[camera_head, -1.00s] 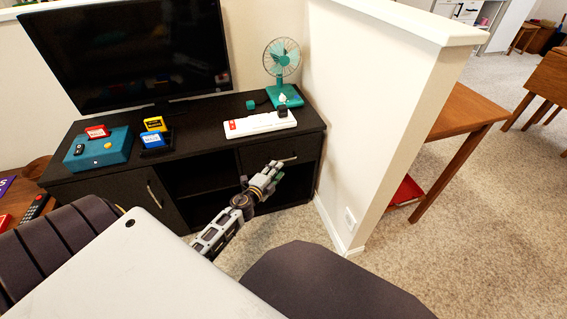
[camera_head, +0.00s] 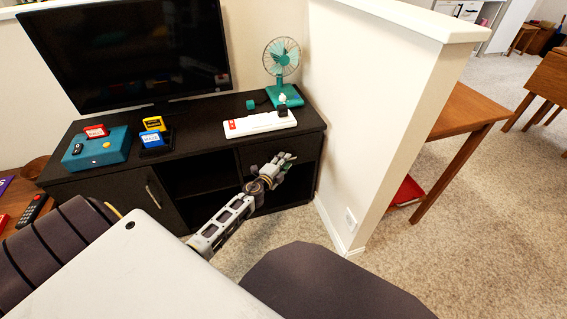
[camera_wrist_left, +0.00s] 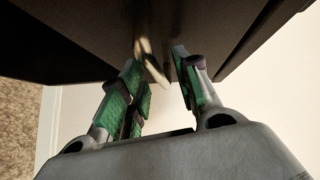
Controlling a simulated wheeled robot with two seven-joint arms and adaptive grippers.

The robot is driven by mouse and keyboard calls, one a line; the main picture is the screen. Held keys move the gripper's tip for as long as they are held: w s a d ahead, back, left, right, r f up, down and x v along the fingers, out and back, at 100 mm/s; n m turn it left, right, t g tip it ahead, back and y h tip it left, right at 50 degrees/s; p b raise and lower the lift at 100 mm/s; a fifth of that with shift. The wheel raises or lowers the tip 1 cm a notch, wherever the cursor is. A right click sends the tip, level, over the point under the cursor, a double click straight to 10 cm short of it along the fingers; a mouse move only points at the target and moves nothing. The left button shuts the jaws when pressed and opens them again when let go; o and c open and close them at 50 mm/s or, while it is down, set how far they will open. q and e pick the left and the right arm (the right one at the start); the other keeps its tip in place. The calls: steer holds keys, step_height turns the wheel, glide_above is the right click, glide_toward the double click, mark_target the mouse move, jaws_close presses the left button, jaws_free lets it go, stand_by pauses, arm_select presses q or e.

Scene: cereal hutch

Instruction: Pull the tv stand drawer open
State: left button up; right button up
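The black tv stand (camera_head: 205,117) stands against the wall, with its drawer front (camera_head: 308,146) at the upper right. The drawer looks closed. My left gripper (camera_head: 285,158) is in front of the drawer front and covers its handle in the head view. In the left wrist view, the pale metal handle (camera_wrist_left: 151,62) shows between the green-padded fingers of the left gripper (camera_wrist_left: 157,60). The fingers are apart, one on each side of the handle; I cannot tell whether either touches it. My right gripper is not in view.
A tv, a teal box (camera_head: 98,150), a white power strip (camera_head: 260,123) and a teal fan (camera_head: 283,70) stand on top. A white partition wall (camera_head: 365,110) closes off the right side. Carpet (camera_head: 300,225) lies clear in front.

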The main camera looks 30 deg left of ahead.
arm_select(q)
steer(key=shift+w, duration=0.1)
steer(key=shift+c, duration=1.4)
jaws_close()
steer(key=shift+d, duration=0.1)
